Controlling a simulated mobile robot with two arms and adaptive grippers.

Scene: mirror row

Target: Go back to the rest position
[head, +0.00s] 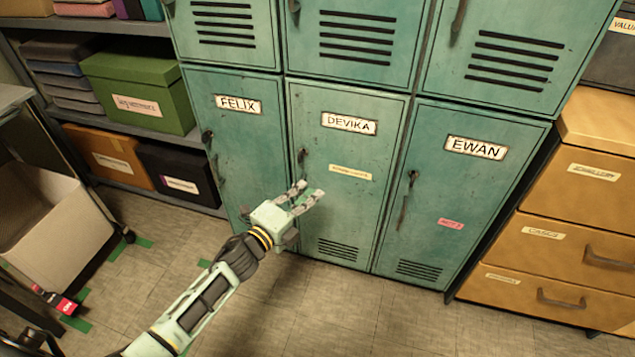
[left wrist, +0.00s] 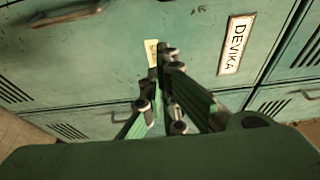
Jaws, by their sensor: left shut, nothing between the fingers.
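My left gripper (head: 310,190) is shut and empty. Its arm reaches up from the bottom left of the head view, and the fingers are in front of the lower part of the DEVIKA locker door (head: 348,205). In the left wrist view the fingertips (left wrist: 167,56) show against the green locker front, with the DEVIKA name plate (left wrist: 237,44) to their right. I cannot tell how far the fingertips are from the door. My right gripper is not in view.
The FELIX locker (head: 238,145) and the EWAN locker (head: 465,190) flank it, all shut. An orange drawer cabinet (head: 560,225) stands right. Left are a shelf with a green box (head: 140,88) and a pale bin (head: 60,235). The floor (head: 350,320) in front is clear.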

